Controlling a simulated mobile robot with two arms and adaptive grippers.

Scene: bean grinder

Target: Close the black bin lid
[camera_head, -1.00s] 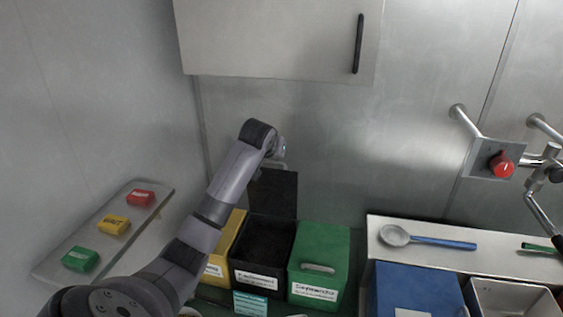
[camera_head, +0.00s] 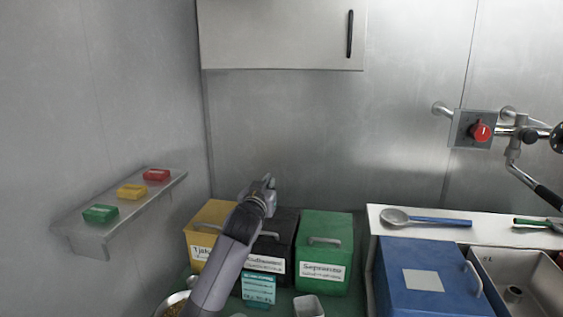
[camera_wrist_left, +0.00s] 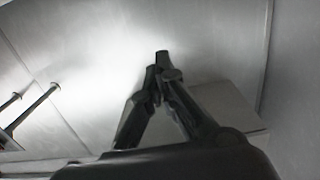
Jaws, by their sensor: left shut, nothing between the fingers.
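The black bin (camera_head: 283,247) stands between a yellow bin (camera_head: 198,240) and a green bin (camera_head: 325,250). Its black lid (camera_head: 287,221) lies down over the top, with a grey handle on the front; my arm hides part of it. My left gripper (camera_head: 268,182) is above the black bin, pointing up and away. In the left wrist view its fingertips (camera_wrist_left: 161,62) meet, with nothing between them, against a bare metal wall. My right gripper is not in view.
A small shelf (camera_head: 120,215) with red, yellow and green blocks is on the left wall. A teal-labelled container (camera_head: 258,289) stands in front of the bins. A blue bin (camera_head: 430,280) and a spoon (camera_head: 425,220) are at the right. A wall cabinet (camera_head: 280,35) hangs above.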

